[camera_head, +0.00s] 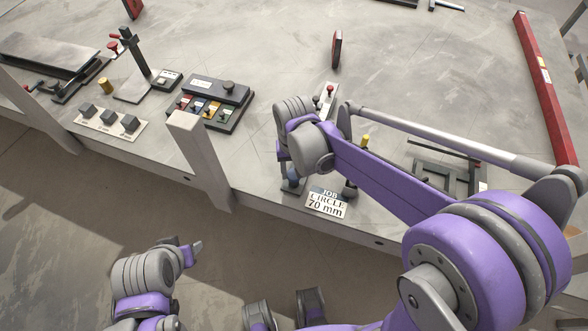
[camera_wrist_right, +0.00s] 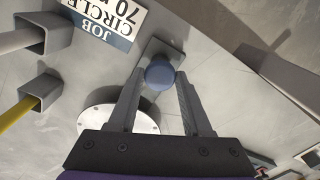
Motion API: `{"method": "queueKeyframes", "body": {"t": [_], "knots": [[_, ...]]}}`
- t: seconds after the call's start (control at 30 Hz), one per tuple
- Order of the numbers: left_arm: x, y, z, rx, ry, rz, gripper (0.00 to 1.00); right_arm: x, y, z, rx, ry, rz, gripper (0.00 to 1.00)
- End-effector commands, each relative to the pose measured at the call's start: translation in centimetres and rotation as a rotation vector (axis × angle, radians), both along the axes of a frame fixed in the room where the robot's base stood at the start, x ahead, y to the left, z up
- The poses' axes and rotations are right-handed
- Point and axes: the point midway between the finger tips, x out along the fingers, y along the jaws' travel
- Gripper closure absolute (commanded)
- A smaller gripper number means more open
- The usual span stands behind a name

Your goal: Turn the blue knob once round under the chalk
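The blue knob (camera_wrist_right: 160,73) shows in the right wrist view, on a small grey plate between the fingertips of my right gripper (camera_wrist_right: 160,80). Those fingers are open, with a gap visible beside the knob; I see no firm contact. In the head view the knob (camera_head: 292,179) is partly hidden below my right gripper (camera_head: 290,168). A white disc (camera_wrist_right: 118,120) lies partly behind the fingers in the wrist view. A yellow stick (camera_wrist_right: 12,112) in a square grey holder is beside it; I cannot tell whether it is chalk. My left gripper (camera_head: 190,250) is low, away from the table.
The job card (camera_head: 326,202), reading circle 70 mm, lies near the table's front edge. A box of coloured switches (camera_head: 212,98) and a plate of dark cubes (camera_head: 108,121) are to the left. A red bar (camera_head: 543,85) lies at right. The table's back middle is mostly clear.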

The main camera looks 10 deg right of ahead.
Motion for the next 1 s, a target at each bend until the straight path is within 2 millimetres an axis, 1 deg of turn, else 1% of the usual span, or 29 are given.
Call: {"method": "queueKeyframes", "body": {"t": [0.03, 0.1, 0.17, 0.2, 0.37, 0.57, 0.77, 1.0], "knots": [[0.00, 0.00, 0.00, 0.000, 0.000, 0.000, 0.50, -0.01, 0.00, 0.01, 0.000, 0.000, 0.000, 0.73], [0.00, 0.00, 0.00, 0.000, 0.000, 0.000, 0.50, -0.01, -0.01, 0.01, 0.000, 0.000, 0.000, 0.86], [0.00, 0.00, 0.00, 0.000, 0.000, 0.000, 0.50, -0.01, -0.01, 0.01, 0.000, 0.000, 0.000, 0.96], [0.00, 0.00, 0.00, 0.000, 0.000, 0.000, 0.50, -0.01, -0.01, 0.02, 0.000, 0.000, 0.000, 1.00], [0.00, 0.00, -0.01, 0.000, 0.000, 0.000, 0.50, -0.01, -0.01, 0.02, 0.000, 0.000, 0.005, 1.00], [-0.02, 0.00, -0.11, 0.000, 0.000, 0.000, 0.50, -0.02, -0.01, 0.00, 0.000, 0.000, 0.055, 1.00], [-0.06, 0.00, -0.33, 0.000, 0.001, 0.000, 0.50, -0.03, -0.01, -0.02, 0.000, 0.001, 0.176, 1.00], [-0.13, 0.00, -0.65, 0.000, 0.003, 0.000, 0.50, -0.03, -0.01, -0.02, 0.000, 0.001, 0.393, 1.00]]}}
